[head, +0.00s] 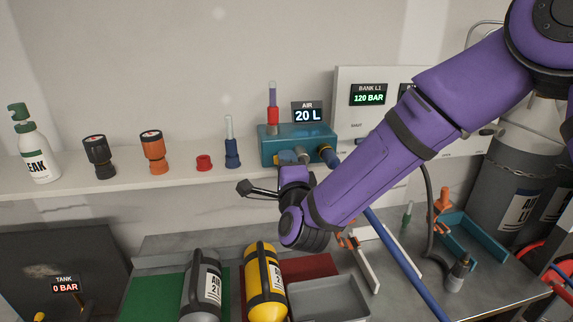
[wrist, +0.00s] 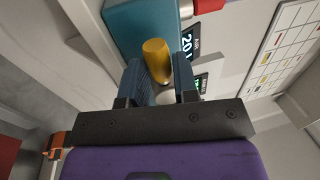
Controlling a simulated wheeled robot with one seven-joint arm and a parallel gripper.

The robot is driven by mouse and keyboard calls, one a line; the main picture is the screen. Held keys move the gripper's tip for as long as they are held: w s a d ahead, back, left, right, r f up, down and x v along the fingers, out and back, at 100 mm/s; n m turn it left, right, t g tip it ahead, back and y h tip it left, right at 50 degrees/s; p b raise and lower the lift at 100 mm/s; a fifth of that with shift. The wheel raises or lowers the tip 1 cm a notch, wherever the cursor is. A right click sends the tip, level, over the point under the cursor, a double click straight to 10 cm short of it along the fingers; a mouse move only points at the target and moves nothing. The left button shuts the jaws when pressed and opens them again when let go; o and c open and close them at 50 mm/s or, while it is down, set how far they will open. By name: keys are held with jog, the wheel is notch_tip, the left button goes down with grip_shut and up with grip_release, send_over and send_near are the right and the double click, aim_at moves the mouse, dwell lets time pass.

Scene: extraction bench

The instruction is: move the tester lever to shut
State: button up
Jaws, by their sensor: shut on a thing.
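The tester is a teal box (head: 285,137) on the wall shelf, with a red-based tube on top and a display reading AIR 20 L (head: 307,112). It fills the top of the wrist view (wrist: 138,25). The lever shows there as a rounded yellow grip (wrist: 155,52). My gripper (wrist: 160,80) has its two dark fingers on either side of the yellow grip and is shut on it. In the head view my gripper (head: 292,163) is at the front of the box; my arm and wrist hide much of the contact.
A grey cylinder (head: 203,284), a yellow cylinder (head: 264,280) and a grey tray (head: 330,298) are below.

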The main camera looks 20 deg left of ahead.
jog(key=o, duration=0.9)
jog(key=v, duration=1)
jog(key=shift+s+d, duration=0.3)
